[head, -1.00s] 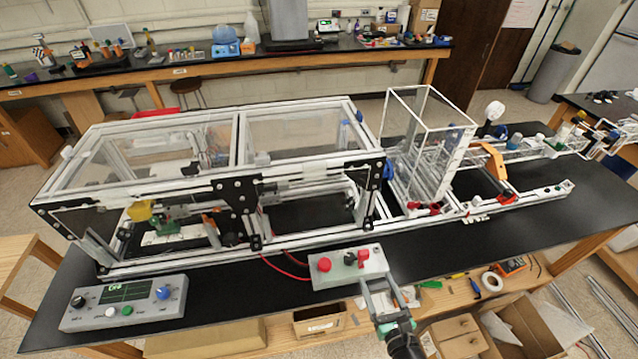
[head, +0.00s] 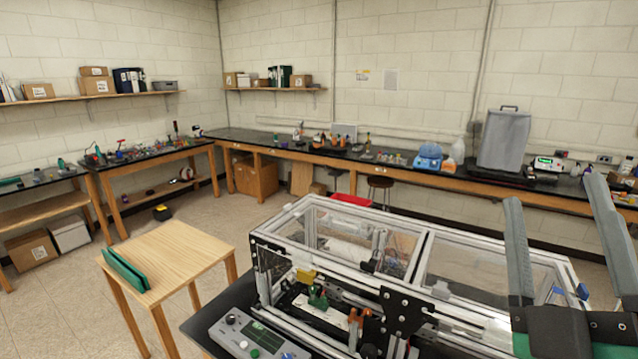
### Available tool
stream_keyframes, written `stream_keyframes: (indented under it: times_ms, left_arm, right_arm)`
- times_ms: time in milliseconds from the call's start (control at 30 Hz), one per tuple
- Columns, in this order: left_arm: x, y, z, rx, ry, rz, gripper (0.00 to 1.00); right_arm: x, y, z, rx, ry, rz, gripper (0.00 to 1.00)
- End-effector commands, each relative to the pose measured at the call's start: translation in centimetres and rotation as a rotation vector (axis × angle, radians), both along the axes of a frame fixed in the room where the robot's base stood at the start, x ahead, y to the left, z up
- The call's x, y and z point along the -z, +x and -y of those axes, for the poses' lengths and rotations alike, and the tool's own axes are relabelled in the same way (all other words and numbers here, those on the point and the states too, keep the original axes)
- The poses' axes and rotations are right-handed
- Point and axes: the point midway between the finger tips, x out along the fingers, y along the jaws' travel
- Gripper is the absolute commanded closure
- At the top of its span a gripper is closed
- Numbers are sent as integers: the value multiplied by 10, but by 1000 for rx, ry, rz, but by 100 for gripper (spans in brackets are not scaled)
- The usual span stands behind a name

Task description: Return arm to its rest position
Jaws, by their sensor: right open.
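My right gripper (head: 560,238) is at the right edge of the head view, close to the camera. Its two grey fingers point up and stand wide apart with nothing between them. It overlaps the right part of the extrusion frame machine (head: 420,235) in the picture. My left gripper is not in view.
The machine, with clear panels, stands on a black table at the lower right. A grey control box (head: 250,335) sits at its front left. A small wooden table (head: 190,250) holds a green object (head: 125,268). Benches line the walls. Open floor lies at the left.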

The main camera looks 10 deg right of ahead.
Motion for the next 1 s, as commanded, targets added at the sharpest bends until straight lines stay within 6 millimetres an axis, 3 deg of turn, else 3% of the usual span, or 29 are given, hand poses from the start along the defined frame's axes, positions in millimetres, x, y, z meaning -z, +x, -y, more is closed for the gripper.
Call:
stream_keyframes:
  times_ms: [33, 100, 233, 300, 333, 400, 633, 800, 1000]
  left_arm:
    - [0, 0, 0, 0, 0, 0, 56]
    - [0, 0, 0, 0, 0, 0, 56]
    - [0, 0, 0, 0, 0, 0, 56]
    - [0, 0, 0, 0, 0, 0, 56]
    - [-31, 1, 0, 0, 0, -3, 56]
    - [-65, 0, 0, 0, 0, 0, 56]
    - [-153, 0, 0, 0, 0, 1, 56]
    - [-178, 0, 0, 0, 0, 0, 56]
    - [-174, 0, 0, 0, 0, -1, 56]
  right_arm:
    - [-32, -17, -15, -186, 100, 114, 26]
    - [-61, -38, -38, -501, 252, 225, 26]
    - [-61, -46, -75, -990, 538, 232, 26]
    - [-58, -42, -79, -1143, 703, 226, 26]
    - [-90, -42, -79, -1139, 698, 229, 26]
    - [-123, -42, -78, -1133, 693, 228, 26]
    - [-210, -41, -78, -1129, 692, 226, 26]
    - [-235, -41, -78, -1127, 692, 227, 26]
    - [-231, -41, -78, -1126, 692, 226, 26]
